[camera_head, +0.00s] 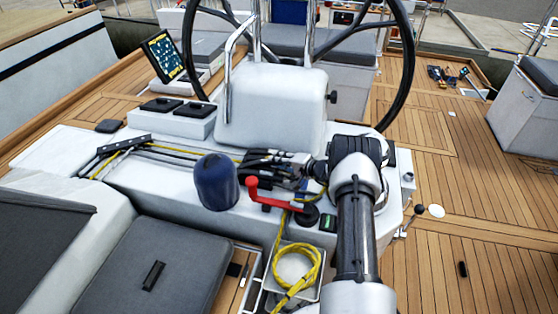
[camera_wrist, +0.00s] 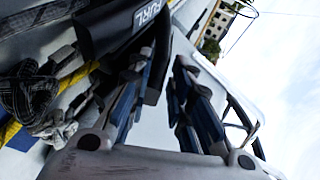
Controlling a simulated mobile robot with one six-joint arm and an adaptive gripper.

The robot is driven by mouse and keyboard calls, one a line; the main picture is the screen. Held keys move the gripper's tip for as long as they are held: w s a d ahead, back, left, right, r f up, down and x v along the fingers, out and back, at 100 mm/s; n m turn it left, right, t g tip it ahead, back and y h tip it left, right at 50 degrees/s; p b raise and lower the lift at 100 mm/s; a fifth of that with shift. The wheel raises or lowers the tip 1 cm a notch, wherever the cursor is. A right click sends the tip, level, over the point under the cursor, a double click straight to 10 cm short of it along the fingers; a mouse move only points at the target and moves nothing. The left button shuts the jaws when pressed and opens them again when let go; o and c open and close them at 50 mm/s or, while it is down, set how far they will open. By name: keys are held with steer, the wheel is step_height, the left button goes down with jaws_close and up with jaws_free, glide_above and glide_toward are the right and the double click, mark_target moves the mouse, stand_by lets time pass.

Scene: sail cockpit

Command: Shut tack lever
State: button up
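A bank of dark rope clutches (camera_head: 258,156) sits on the white cockpit moulding, partly hidden by my gripper (camera_head: 283,166), which reaches in from the right. In the wrist view a black lever (camera_wrist: 122,22) with the white label "FURL" shows at the top, beyond the left finger. I cannot make out a lever labelled tack. My gripper (camera_wrist: 165,65) is open, its blue-padded fingers apart with nothing seen held between them. The left finger overlaps the FURL lever in the picture; I cannot tell whether they touch.
A red winch handle (camera_head: 268,199) stands just in front of the gripper, with a blue-covered winch (camera_head: 216,182) to its left. Yellow rope (camera_head: 297,268) lies coiled in a bin below. A white pedestal (camera_head: 275,108) and steering wheel (camera_head: 408,60) stand behind. Open teak deck (camera_head: 455,190) lies right.

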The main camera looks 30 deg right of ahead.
steer(key=shift+o, duration=1.2)
steer(key=shift+s+d, duration=0.1)
steer(key=shift+d, duration=0.05)
steer(key=v, duration=1.2)
steer(key=shift+f, duration=0.1)
